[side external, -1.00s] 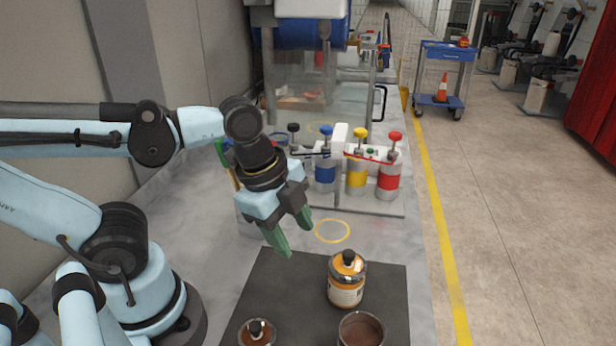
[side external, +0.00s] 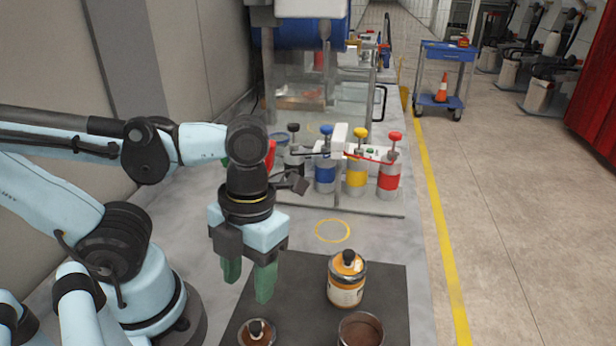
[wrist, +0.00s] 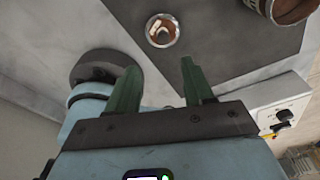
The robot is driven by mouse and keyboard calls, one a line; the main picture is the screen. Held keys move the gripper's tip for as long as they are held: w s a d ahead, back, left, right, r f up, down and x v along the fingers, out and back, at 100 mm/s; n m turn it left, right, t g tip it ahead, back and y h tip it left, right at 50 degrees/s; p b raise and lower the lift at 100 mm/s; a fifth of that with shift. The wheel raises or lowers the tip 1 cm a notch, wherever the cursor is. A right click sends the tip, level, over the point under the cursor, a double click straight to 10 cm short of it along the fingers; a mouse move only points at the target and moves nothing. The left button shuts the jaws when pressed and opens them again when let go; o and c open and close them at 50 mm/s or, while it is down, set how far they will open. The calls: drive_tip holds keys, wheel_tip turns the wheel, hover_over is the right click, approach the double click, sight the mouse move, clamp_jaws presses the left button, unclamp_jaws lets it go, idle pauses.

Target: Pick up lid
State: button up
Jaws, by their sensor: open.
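The lid (side external: 257,335), a small round brownish piece with a pale rim and a dark knob, lies on the dark mat at the bottom edge of the side view, partly cut off. In the wrist view the lid (wrist: 162,31) shows as a shiny ring with a pale knob, beyond my fingertips. My gripper (side external: 248,284) points down with its green fingers apart, above and behind the lid and clear of it. The wrist view shows my gripper (wrist: 158,75) empty.
An open can with brown contents (side external: 361,330) and an orange labelled bottle with a black cap (side external: 346,282) stand on the mat (side external: 295,290). Behind is a rack with blue, yellow (side external: 356,178) and red cylinders. A yellow ring (side external: 333,230) marks clear bench.

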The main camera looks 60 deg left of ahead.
hover_over(255, 326)
drive_tip(key=shift+w+a+f, duration=0.1)
drive_tip(key=shift+a+f, duration=0.1)
drive_tip(key=shift+f, duration=0.85)
drive_tip(key=shift+a+f, duration=0.15)
drive_tip(key=shift+f, duration=0.85)
drive_tip(key=shift+w+d+f, duration=0.1)
drive_tip(key=shift+d+f, duration=0.05)
drive_tip(key=shift+f, duration=0.6)
drive_tip(key=shift+w+d+f, duration=0.1)
drive_tip(key=shift+f, duration=0.65)
drive_tip(key=shift+s+f, duration=0.2)
drive_tip(key=shift+f, duration=0.95)
drive_tip(key=shift+c, duration=0.2)
clamp_jaws()
